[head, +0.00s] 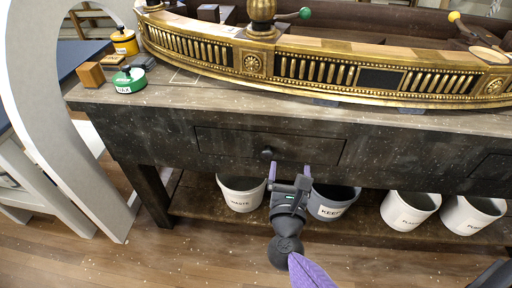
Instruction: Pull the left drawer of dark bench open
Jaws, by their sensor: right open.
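The dark bench (140,114) spans the view, with a worn grey-brown top. Its left drawer (225,142) has a small round dark knob (267,153) and looks flush with the bench front. My right gripper (290,170) is open and empty, its two purple fingers pointing at the drawer front. The fingertips show just below and to the right of the knob; whether they touch the front I cannot tell. My left gripper is not in view.
A curved gilt piece (253,62) lies along the bench top. A green tin (128,80), a yellow tin (124,42) and a wooden block (90,75) stand at the left end. White buckets (240,195) sit on the lower shelf. A pale arch (45,130) stands left.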

